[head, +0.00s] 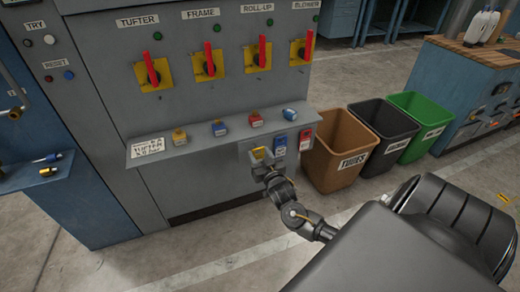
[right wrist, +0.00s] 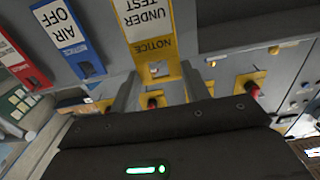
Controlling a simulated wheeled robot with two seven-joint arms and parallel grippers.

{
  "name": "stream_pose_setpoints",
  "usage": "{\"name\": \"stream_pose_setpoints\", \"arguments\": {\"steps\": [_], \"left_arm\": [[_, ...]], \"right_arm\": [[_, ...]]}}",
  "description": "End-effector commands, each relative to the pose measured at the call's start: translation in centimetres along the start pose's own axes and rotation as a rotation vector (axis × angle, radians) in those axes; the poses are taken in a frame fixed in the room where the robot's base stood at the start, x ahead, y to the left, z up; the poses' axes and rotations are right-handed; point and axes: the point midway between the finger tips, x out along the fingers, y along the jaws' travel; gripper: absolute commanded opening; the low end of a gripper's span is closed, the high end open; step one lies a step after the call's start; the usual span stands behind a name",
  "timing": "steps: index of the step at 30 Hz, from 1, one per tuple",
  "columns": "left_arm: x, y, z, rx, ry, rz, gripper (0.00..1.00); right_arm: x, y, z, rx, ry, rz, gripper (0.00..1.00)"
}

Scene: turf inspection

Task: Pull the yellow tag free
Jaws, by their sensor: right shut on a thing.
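The yellow tag (head: 259,153) is at the front of the grey cabinet, below the right end of its ledge. My right gripper (head: 263,168) is at it, shut on the tag's near end. In the right wrist view the yellow tag (right wrist: 148,30) appears upside down and reads NOTICE UNDER TEST; my right gripper's fingers (right wrist: 155,84) are at its lower edge in that picture. A blue AIR OFF tag (head: 280,145) and a red tag (head: 305,138) hang to its right. My left gripper is not in view.
The ledge (head: 215,140) carries several small padlock-like pieces. Red-handled switches on yellow plates (head: 153,72) line the cabinet above. A brown bin (head: 336,150), a black bin (head: 383,135) and a green bin (head: 420,125) stand to the right. Open floor lies in front.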

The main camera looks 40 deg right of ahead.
Motion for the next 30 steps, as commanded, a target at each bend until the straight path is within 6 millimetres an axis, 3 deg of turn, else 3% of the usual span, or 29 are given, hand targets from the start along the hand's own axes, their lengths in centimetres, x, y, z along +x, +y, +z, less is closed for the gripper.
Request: {"name": "stream_pose_setpoints", "arguments": {"steps": [9,24,30], "left_arm": [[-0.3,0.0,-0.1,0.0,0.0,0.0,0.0],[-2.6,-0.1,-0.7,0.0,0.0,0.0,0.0],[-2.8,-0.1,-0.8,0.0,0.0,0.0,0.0]], "right_arm": [[-0.3,0.0,-0.1,0.001,0.0,0.0,0.24],[-4.3,0.0,-0.2,0.002,0.0,0.0,0.24],[-5.0,0.0,0.0,0.001,0.0,0.001,0.24]]}}
